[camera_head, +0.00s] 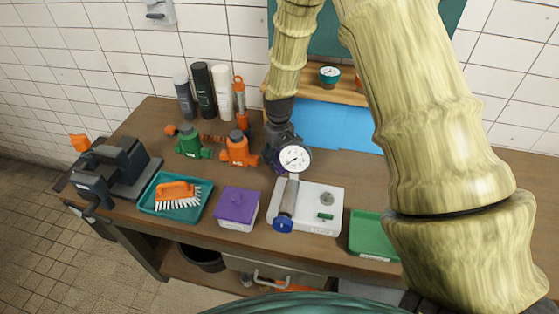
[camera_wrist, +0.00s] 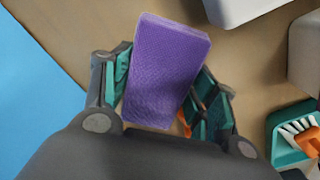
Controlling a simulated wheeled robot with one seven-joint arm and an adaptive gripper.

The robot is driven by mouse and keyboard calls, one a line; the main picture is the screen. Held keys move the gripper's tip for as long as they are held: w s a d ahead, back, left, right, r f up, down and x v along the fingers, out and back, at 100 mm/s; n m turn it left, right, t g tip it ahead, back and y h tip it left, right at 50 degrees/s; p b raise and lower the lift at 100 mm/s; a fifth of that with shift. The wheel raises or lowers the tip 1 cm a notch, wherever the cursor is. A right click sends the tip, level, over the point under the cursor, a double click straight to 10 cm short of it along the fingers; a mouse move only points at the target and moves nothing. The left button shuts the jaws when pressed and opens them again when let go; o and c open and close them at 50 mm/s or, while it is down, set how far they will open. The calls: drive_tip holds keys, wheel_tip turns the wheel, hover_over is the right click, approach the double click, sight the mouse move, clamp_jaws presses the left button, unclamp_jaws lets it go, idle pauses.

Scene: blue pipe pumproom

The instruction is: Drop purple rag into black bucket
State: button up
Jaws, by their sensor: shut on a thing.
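My gripper (camera_wrist: 165,66) is shut on the purple rag (camera_wrist: 168,50), a flat purple textured block between its teal finger pads in the wrist view. In the head view my dark gripper (camera_head: 278,150) is over the middle of the bench, behind the dial gauge. The black bucket (camera_head: 203,259) is partly visible below the bench's front edge, left of centre in the head view. The bench hides part of it. The bucket does not show in the wrist view.
On the bench (camera_head: 165,115) stand a vise (camera_head: 115,165), a teal tray (camera_head: 150,203) with an orange brush (camera_head: 176,190), a purple-lidded box (camera_head: 237,208), a white device (camera_head: 318,207) and a green tray (camera_head: 370,235). Green and orange jacks and several tubes stand behind. Floor at lower left is clear.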

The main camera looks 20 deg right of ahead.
drive_tip(key=shift+f+p, duration=0.35)
drive_tip(key=shift+f, duration=1.05)
drive_tip(key=shift+f, duration=0.1)
drive_tip(key=o, duration=1.1)
wheel_tip(320, 180, up, 11)
drive_tip(key=b, duration=0.4)
drive_tip(key=shift+o, duration=0.3)
drive_tip(key=shift+r, duration=0.5)
drive_tip(key=shift+s+a+f+b, duration=0.15)
drive_tip(key=shift+s+f+b, duration=0.1)
drive_tip(key=shift+b, duration=1.3)
